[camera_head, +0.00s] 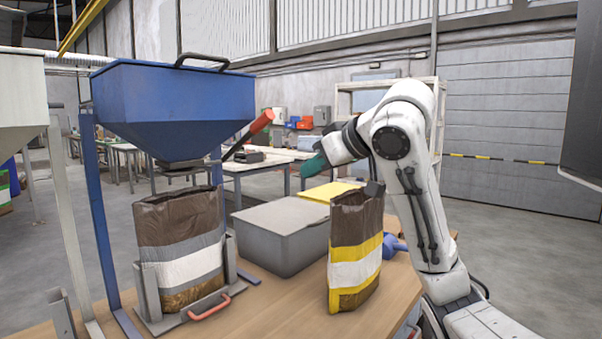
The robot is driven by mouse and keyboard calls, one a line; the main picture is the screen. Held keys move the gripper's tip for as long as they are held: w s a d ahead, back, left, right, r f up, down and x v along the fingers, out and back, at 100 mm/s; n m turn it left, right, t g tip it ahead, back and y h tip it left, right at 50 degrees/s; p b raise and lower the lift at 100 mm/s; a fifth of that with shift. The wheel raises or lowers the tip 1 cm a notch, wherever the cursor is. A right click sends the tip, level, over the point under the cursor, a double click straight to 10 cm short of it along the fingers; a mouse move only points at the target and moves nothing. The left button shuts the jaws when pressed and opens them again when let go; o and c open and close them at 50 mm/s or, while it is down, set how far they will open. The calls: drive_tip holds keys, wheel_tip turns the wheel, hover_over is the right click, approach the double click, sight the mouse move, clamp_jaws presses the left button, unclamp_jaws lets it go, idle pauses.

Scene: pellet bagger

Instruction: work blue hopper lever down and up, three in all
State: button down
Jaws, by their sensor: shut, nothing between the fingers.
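The blue hopper (175,105) stands on blue legs at the left of the wooden table. Its lever has a red grip (262,121) and a dark rod that slopes up and to the right from below the hopper. My gripper (307,168) has teal fingers, shut and empty. In the picture it is right of the lever and lower than the red grip, with a visible gap between them. A brown bag (182,232) with grey and white bands stands upright in a grey metal holder (152,305) below the hopper outlet.
A grey lidded bin (285,232) sits mid-table, with a yellow sheet (328,192) behind it. A brown bag with yellow and white bands (354,260) stands at the right. Part of a white hopper (20,95) shows at far left.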

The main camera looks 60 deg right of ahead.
drive_tip(key=shift+s+a+r, duration=0.15)
drive_tip(key=shift+s+r, duration=0.1)
drive_tip(key=shift+s, duration=0.15)
drive_tip(key=shift+r, duration=0.1)
